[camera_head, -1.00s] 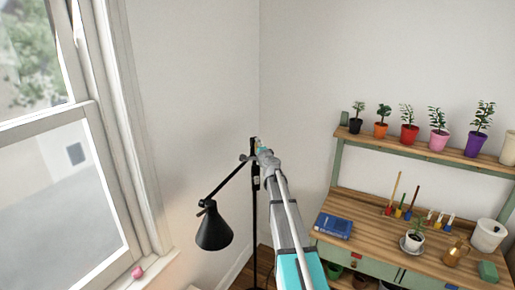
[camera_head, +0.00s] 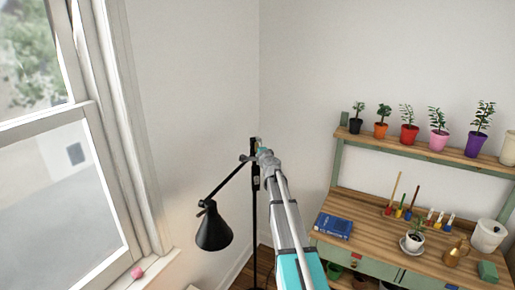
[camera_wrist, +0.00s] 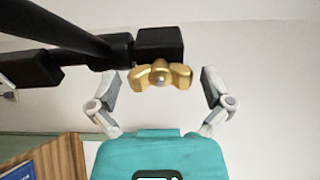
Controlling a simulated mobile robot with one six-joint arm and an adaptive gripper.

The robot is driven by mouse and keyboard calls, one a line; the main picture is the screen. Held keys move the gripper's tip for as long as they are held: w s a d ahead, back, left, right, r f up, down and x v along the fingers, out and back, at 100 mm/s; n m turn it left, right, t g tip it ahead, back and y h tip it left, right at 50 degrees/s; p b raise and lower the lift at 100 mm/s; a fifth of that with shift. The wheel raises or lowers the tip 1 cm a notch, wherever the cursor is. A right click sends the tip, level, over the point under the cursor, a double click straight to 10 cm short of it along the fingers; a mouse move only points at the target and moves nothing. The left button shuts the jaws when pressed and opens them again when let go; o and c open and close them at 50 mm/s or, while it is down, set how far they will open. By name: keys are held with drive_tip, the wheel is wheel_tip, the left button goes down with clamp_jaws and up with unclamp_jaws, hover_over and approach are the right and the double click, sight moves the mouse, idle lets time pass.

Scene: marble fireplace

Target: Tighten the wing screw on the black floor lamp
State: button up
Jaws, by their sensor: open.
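The black floor lamp (camera_head: 213,230) stands in the corner, its shade hanging left of its upright pole. In the wrist view the brass wing screw (camera_wrist: 160,76) sits below a black block of the lamp's joint (camera_wrist: 160,45), its wings spread left and right. My gripper (camera_wrist: 160,88) is open, with one finger on each side of the wing screw and a gap to each wing. In the head view my arm reaches up to the lamp's joint, and the screw and fingers are too small to make out there.
A window (camera_head: 60,180) is at the left, with a small pink object (camera_head: 137,272) on its sill. A wooden bench (camera_head: 370,215) at the right holds a blue book (camera_head: 333,227), brushes and pots. Several potted plants line its upper shelf (camera_head: 440,152). White walls meet behind the lamp.

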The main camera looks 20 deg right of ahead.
drive_tip(key=s+a, duration=0.1)
drive_tip(key=s, duration=1)
drive_tip(key=shift+s+a, duration=0.25)
drive_tip(key=shift+s, duration=0.05)
